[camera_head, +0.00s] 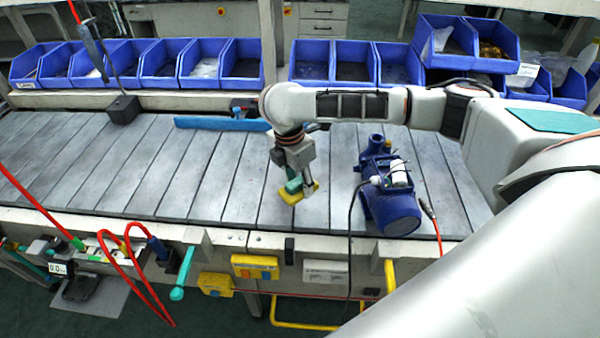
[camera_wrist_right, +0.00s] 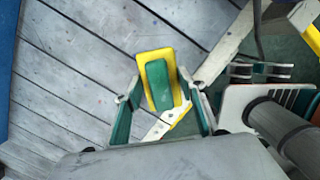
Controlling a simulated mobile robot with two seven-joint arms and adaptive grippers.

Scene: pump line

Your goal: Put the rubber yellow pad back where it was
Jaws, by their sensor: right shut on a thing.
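The rubber yellow pad (camera_head: 290,196) has a green block on its top. It is at my right gripper (camera_head: 297,184), low over the grey slatted conveyor near its front edge. I cannot tell whether it touches the slats. In the right wrist view the yellow pad (camera_wrist_right: 153,57) shows between the fingers of my right gripper (camera_wrist_right: 160,93), which is shut on it. My left gripper is not in view.
A blue pump (camera_head: 392,205) stands on the conveyor right of the gripper. A blue bar (camera_head: 222,124) lies at the back. Blue bins (camera_head: 310,62) line the rear shelf. The slats (camera_head: 140,170) to the left are largely clear. Red hoses hang at the front left.

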